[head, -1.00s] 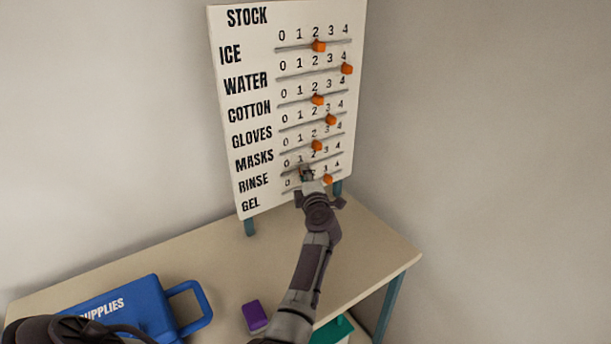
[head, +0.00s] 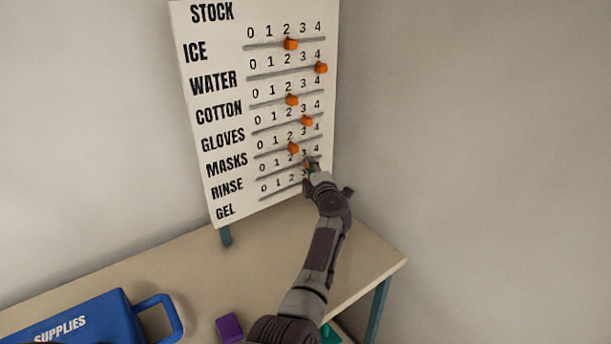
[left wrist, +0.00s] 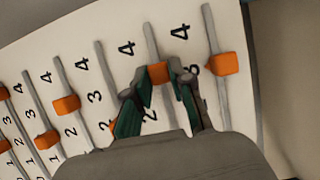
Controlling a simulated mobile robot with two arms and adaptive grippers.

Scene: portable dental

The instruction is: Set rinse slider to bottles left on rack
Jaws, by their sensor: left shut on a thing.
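A white stock board (head: 185,130) stands on a beige table, with rows of sliders numbered 0 to 4. The rinse row is second from the bottom. My left gripper (head: 311,168) reaches the rinse row near the 3. In the left wrist view its fingers (left wrist: 163,85) are closed around the orange rinse knob (left wrist: 157,72), which sits on its track about level with the 3. The gel knob (left wrist: 226,64) is just right of the fingers there, near its own 3. My right gripper is not in view. No bottles or rack can be made out.
The table (head: 180,262) has a blue supplies case (head: 90,322) at its front left and a purple block (head: 229,327) at the front. A green thing (head: 330,333) shows partly below the table's edge. Other orange knobs, such as the masks knob (head: 293,148), are close above my gripper.

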